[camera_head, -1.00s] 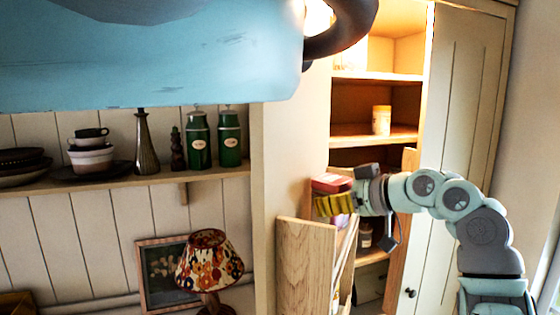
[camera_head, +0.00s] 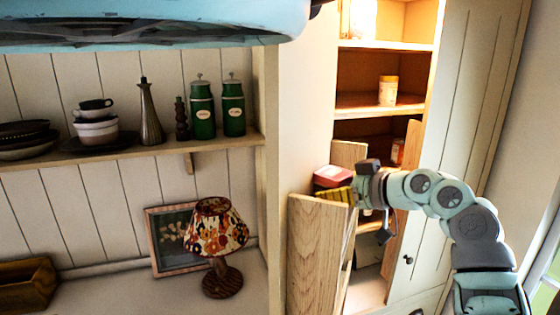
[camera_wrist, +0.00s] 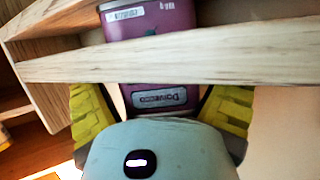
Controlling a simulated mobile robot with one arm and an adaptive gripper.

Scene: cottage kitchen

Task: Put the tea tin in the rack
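The tea tin (camera_head: 332,176) is a red-pink box at the cupboard's left side, partly hidden by the rack. In the wrist view the tin (camera_wrist: 160,99) looks purple with a label, and a pale wooden rail (camera_wrist: 170,62) of the rack crosses in front of it. The rack (camera_head: 318,245) shows in the head view as an upright wooden panel. My gripper (camera_head: 340,194) is at the tin. Its yellow fingers (camera_wrist: 162,105) stand on either side of the tin, splayed, with narrow gaps showing. The tin's base is hidden.
Cupboard shelves (camera_head: 375,103) rise behind my arm, with a yellow-lidded jar (camera_head: 388,90) on one. Left of the cupboard are a patterned lamp (camera_head: 215,228), a picture frame (camera_head: 170,238) and a wall shelf (camera_head: 120,152) with green canisters (camera_head: 203,110).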

